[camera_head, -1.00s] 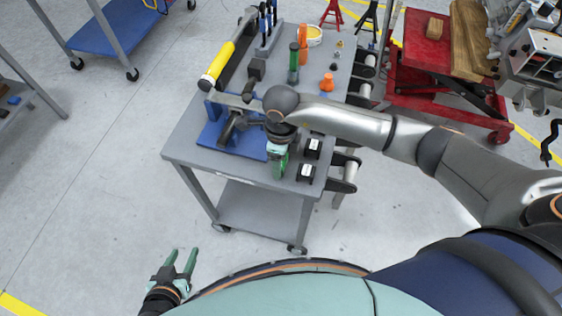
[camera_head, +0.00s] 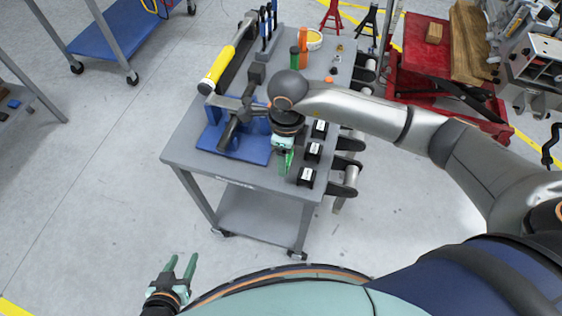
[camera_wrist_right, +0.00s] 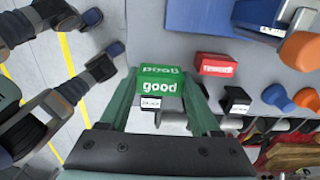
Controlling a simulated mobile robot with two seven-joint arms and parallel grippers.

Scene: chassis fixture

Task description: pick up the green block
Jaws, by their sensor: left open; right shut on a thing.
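The green block (camera_wrist_right: 160,82), marked "good", is between the two green fingers of my right gripper (camera_wrist_right: 160,95) in the right wrist view. The gripper is shut on it. In the head view my right gripper (camera_head: 284,160) is over the near part of the grey cart, just right of the blue fixture; I cannot tell the block apart from the green fingers there. My left gripper (camera_head: 181,267) is open and empty, low over the floor in front of the cart.
The grey cart (camera_head: 205,168) carries a blue fixture (camera_head: 252,150), a yellow-handled tool (camera_head: 222,66) and several black boxes (camera_head: 305,177). A red block (camera_wrist_right: 215,64) shows in the wrist view. A red lift table (camera_head: 405,62) stands to the right. Floor before the cart is clear.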

